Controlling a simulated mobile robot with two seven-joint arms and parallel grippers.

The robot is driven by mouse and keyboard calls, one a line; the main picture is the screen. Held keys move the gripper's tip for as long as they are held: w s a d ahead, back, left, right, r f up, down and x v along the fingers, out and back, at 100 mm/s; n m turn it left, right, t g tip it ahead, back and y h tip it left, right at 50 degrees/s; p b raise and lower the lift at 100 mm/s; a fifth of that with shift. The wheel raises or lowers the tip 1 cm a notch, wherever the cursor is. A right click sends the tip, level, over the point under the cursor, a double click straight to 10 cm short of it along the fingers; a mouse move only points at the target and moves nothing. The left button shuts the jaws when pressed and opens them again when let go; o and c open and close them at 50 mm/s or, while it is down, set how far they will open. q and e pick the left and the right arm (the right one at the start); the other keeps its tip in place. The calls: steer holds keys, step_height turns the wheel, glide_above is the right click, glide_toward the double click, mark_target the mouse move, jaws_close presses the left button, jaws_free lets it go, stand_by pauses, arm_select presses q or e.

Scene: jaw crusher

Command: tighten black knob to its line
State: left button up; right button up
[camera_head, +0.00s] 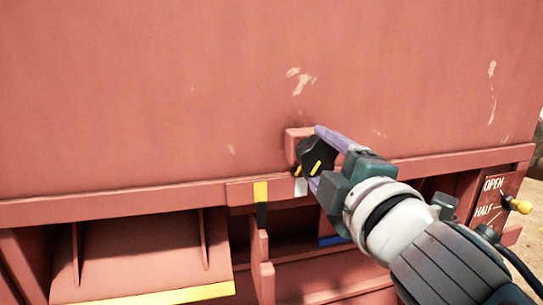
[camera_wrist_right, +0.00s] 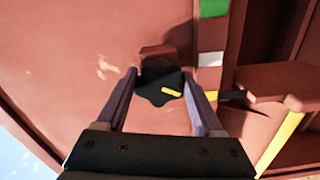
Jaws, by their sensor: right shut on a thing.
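The black knob (camera_head: 316,153) sticks out from a small red block on the crusher's red wall, just above the ledge. It carries a short yellow line (camera_head: 315,168), which slants in the head view. My right gripper (camera_head: 317,157) is shut on the knob, with one purple finger above it and one below. In the right wrist view the knob (camera_wrist_right: 157,80) sits between the two fingertips, and its yellow line (camera_wrist_right: 172,92) points toward the right finger. A white mark (camera_head: 300,187) lies on the ledge just below the knob. My left gripper is not in view.
A yellow and black strip (camera_head: 260,191) is on the ledge left of the knob. At the right, a yellow-tipped lever (camera_head: 520,206) stands by a panel (camera_head: 490,200) reading OPEN and HALF. Open recesses lie under the ledge.

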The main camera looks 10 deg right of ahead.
steer(key=o, duration=1.4)
steer(key=shift+s+d, duration=0.2)
steer(key=shift+s, duration=4.8)
